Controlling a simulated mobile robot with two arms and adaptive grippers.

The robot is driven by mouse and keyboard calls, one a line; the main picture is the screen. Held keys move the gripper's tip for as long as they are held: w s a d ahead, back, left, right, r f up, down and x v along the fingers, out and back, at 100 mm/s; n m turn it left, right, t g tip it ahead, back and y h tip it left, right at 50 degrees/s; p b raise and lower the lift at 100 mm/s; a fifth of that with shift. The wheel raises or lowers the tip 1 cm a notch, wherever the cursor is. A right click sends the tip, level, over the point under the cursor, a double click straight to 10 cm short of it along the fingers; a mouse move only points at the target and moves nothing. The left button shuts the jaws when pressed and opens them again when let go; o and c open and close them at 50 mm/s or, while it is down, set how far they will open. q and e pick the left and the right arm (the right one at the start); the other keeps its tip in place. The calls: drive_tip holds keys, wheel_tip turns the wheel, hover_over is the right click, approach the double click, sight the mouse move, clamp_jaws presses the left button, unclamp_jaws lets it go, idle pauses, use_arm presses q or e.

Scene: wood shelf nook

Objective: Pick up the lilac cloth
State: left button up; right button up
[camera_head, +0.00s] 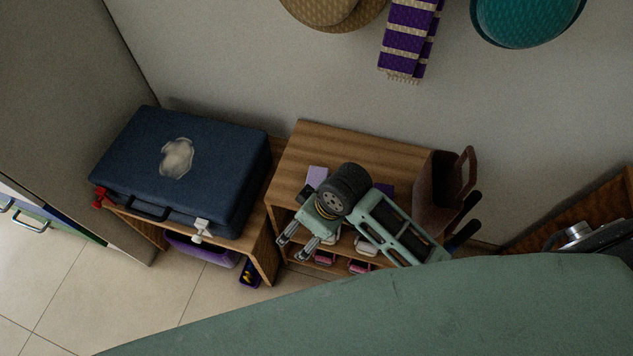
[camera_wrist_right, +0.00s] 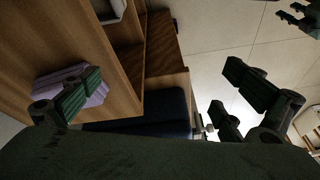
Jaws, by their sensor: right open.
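The lilac cloth (camera_head: 317,178) lies on top of the wooden shelf unit, near its left end, partly hidden behind my right arm. My right gripper (camera_head: 298,241) is open and empty, with its fingers over the unit's front edge, in front of the cloth. In the right wrist view, the fingers of my right gripper (camera_wrist_right: 160,95) are wide apart, and a lilac piece, apparently the cloth (camera_wrist_right: 98,92), shows behind the left finger. I cannot tell whether they touch. My left gripper does not show in the head view.
A blue suitcase (camera_head: 183,165) lies on a low wooden bench to the left. A brown holder (camera_head: 436,190) stands at the unit's right end. Small pink items (camera_head: 359,266) sit in the lower compartments. Hats and a striped scarf (camera_head: 408,38) hang on the wall.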

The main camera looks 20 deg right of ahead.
drive_tip(key=w+r+n+g, duration=0.1)
drive_tip(key=w+r+n, duration=0.15)
drive_tip(key=w, duration=0.35)
wheel_tip(320, 180, up, 3)
drive_tip(key=n+g+h, duration=0.1)
drive_tip(key=n+h, duration=0.1)
drive_tip(key=h, duration=0.1)
hover_over(316, 180)
drive_tip(key=shift+s+a+r, duration=0.1)
drive_tip(key=shift+s+a, duration=0.15)
drive_tip(key=shift+s, duration=0.05)
drive_tip(key=shift+w+d, duration=0.1)
drive_tip(key=shift+d, duration=0.1)
drive_tip(key=f, duration=0.7)
drive_tip(key=shift+w+d+f+b, duration=0.1)
drive_tip(key=shift+w+f+b, duration=0.1)
drive_tip(key=shift+f+b, duration=0.1)
drive_tip(key=shift+c, duration=0.5)
drive_tip(key=c, duration=1)
drive_tip(key=shift+r, duration=0.15)
